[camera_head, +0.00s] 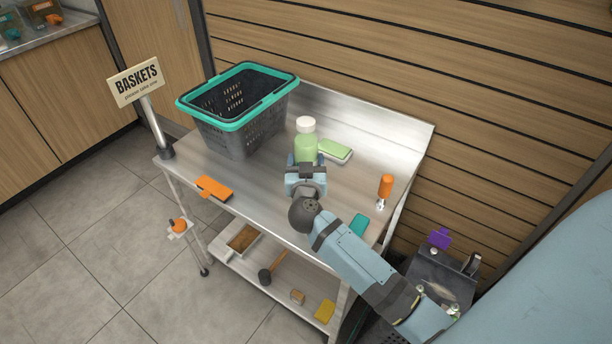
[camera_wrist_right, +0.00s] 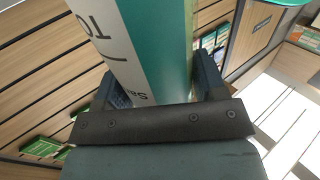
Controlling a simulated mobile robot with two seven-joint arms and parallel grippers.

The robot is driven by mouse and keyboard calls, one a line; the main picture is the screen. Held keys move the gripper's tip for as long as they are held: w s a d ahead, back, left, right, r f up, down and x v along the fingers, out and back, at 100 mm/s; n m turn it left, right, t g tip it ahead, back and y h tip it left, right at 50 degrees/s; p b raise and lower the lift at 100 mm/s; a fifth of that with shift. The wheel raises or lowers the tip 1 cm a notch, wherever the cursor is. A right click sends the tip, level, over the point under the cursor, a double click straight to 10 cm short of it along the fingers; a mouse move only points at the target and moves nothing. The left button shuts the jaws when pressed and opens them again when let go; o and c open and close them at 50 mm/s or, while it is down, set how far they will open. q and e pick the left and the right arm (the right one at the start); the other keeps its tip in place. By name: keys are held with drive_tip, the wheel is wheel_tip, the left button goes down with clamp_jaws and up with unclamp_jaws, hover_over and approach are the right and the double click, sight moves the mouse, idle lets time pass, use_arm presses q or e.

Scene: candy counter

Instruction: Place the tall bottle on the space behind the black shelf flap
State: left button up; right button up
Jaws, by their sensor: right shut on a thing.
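The tall bottle (camera_head: 306,145) is pale green with a white cap and appears upright over the metal table (camera_head: 255,190). My right gripper (camera_head: 305,168) is shut on its lower part. I cannot tell whether the bottle's base touches the table. In the right wrist view, the bottle's teal and white printed side (camera_wrist_right: 160,45) lies between the fingers of my right gripper (camera_wrist_right: 160,85). I cannot clearly make out the black shelf flap. My left gripper is not in view.
A dark basket with a teal rim (camera_head: 250,135) stands left of the bottle. A green-and-white box (camera_head: 335,151) lies beside the bottle at right. An orange brush-like item (camera_head: 214,188), an orange-handled tool (camera_head: 385,187) and a teal item (camera_head: 358,224) are nearer the table edges. A slatted wall (camera_head: 400,60) stands behind.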

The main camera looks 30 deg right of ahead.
wheel_tip(320, 180, down, 4)
drive_tip(key=shift+r+b, duration=0.1)
drive_tip(key=shift+b, duration=0.55)
drive_tip(key=o, duration=1.5)
drive_tip(key=shift+f, duration=0.25)
